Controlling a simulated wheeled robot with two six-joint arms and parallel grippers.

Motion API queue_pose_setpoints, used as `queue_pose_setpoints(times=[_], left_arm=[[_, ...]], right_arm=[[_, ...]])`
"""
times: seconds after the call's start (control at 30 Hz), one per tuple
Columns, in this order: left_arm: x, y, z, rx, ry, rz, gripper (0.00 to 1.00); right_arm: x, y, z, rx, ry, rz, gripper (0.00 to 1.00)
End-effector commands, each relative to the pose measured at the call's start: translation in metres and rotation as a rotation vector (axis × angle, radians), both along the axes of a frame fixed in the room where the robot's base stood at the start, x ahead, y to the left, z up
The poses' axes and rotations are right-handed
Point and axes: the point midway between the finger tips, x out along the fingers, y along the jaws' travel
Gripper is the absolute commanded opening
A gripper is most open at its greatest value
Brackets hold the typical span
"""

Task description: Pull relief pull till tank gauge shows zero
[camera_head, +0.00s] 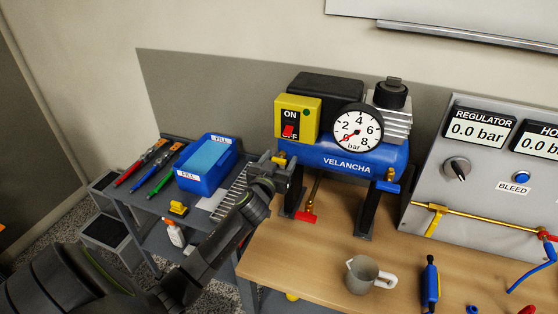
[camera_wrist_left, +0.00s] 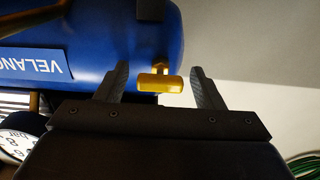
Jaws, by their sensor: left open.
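The blue VELANCHA tank (camera_head: 350,158) stands on dark legs on the wooden bench; its round white tank gauge (camera_head: 357,132) faces me. I cannot read the needle surely. The relief pull (camera_wrist_left: 158,84) is a small brass T-shaped handle on the tank (camera_wrist_left: 95,45). In the head view brass shows at the tank's left end (camera_head: 279,159), partly behind my gripper. My left gripper (camera_head: 276,171) is open beside that end. In the left wrist view its two fingers (camera_wrist_left: 160,68) stand on either side of the brass handle, with gaps visible. My right gripper is out of view.
A yellow ON/OFF switch box (camera_head: 297,118) sits on the tank. A red-handled drain (camera_head: 305,217) hangs below it. A grey mug (camera_head: 363,275) and blue tool (camera_head: 430,283) lie in front. A gauge panel (camera_head: 480,170) stands right; a blue bin (camera_head: 207,180) sits left.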

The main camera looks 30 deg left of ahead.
Motion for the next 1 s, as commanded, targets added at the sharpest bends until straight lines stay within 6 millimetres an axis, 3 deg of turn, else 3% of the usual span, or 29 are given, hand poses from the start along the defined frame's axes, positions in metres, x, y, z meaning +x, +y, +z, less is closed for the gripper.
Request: queue_pose_setpoints(times=[0.07, 0.5, 1.0], left_arm=[[0.0, 0.0, 0.0, 0.0, 0.0, 0.0, 0.57], [0.0, 0.0, 0.0, 0.0, 0.0, 0.0, 0.0], [-0.015, -0.003, -0.001, -0.002, 0.003, 0.001, 0.0]], right_arm=[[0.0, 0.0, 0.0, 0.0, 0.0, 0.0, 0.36], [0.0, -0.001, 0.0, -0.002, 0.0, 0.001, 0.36], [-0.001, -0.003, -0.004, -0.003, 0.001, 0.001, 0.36]])
